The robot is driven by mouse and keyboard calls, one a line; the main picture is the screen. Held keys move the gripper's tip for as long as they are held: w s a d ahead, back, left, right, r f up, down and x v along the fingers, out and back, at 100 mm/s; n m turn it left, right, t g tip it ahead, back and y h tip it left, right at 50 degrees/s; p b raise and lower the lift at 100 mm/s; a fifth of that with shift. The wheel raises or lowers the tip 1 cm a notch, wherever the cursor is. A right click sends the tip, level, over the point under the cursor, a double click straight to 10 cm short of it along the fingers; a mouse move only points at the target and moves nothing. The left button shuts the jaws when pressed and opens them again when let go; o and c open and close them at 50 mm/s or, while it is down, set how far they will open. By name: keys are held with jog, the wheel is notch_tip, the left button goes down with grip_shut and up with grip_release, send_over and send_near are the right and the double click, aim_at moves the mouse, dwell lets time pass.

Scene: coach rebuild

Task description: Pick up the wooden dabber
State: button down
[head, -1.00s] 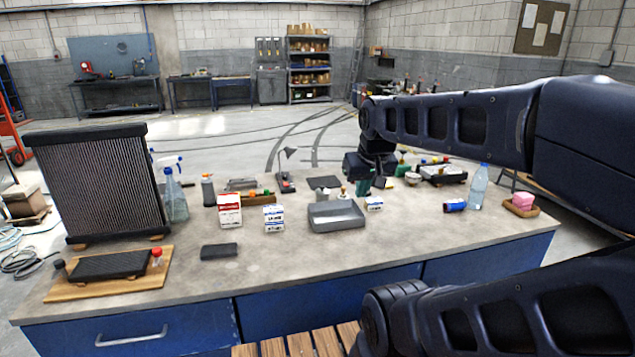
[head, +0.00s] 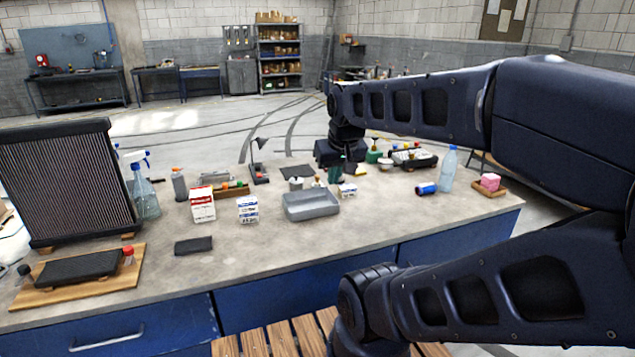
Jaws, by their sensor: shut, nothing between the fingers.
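I cannot make out the wooden dabber for certain. A small tan-topped item (head: 318,181) stands behind the grey tray, but it is too small to identify. My gripper (head: 336,174) points down over the back middle of the workbench, behind the small blue-and-white box (head: 347,190). It is small and dark in this view; its fingers look shut with nothing held. My arm comes in from the right and hides part of the bench's back edge.
A grey tray (head: 288,213) and two cartons, one red-and-white (head: 202,205) and one blue-and-white (head: 248,210), stand mid-bench. A radiator core (head: 62,185) and spray bottle (head: 146,195) are left. A clear bottle (head: 448,170) stands right. The front right of the bench top is clear.

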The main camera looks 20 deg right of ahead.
jog(key=c, duration=2.1)
grip_release()
jog(key=o, duration=1.1)
jog(key=shift+w+r, duration=0.1)
jog(key=shift+w, duration=0.05)
jog(key=n+g+h, duration=0.1)
jog(key=n+g, duration=0.3)
jog(key=n, duration=1.6)
send_over(317, 180)
notch_tip(317, 180, down, 23)
jog(key=shift+w+f, duration=0.15)
jog(key=shift+f, duration=0.05)
jog(key=shift+w+d+f, duration=0.15)
jog(key=shift+f, duration=1.15)
jog(key=shift+w+d+f, duration=0.1)
jog(key=shift+w+f, duration=0.05)
jog(key=shift+f, duration=1.1)
